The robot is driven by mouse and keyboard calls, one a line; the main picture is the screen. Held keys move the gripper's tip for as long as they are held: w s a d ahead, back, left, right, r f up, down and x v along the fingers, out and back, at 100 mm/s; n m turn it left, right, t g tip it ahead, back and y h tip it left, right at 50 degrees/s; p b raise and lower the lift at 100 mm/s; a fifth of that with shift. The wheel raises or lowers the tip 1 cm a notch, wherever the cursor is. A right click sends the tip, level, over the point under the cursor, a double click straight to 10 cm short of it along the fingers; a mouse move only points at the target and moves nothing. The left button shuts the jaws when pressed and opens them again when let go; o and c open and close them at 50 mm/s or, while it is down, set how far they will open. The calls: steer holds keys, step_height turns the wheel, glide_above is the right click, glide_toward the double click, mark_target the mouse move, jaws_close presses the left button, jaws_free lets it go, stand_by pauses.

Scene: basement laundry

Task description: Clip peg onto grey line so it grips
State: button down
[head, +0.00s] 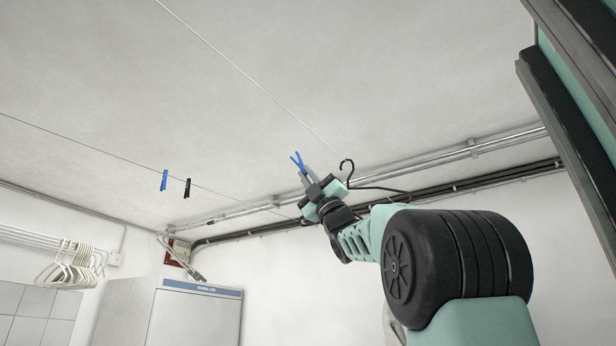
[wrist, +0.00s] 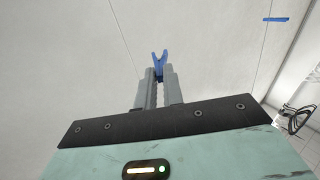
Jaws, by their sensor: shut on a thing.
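My gripper (head: 305,174) is raised near the ceiling and shut on a blue peg (head: 297,160). In the wrist view the peg (wrist: 160,62) stands up between the fingertips (wrist: 160,78), its two prongs spread in a V. The darker grey line (head: 100,146) runs from the left edge toward the wall behind my arm. A paler line (head: 250,79) runs from the top down toward the back wall. The wrist view shows a line on the left (wrist: 121,40) and one on the right (wrist: 262,50); I cannot tell which is which. The held peg appears apart from both.
Another blue peg (head: 164,180) and a black peg (head: 187,188) hang on the grey line. A black hook (head: 347,169) shows right of my gripper. Pipes (head: 430,162) run along the back wall. White hangers (head: 72,264) hang at left. A dark-edged frame (head: 565,110) stands at right.

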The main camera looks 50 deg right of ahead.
step_height(320, 180, down, 8)
steer(key=m+g+h+p, duration=0.2)
steer(key=g+h+p, duration=0.2)
steer(key=g+p, duration=0.7)
steer(key=p, duration=0.4)
steer(key=shift+m+g+h+p, duration=0.35)
steer(key=shift+m+g+h, duration=0.05)
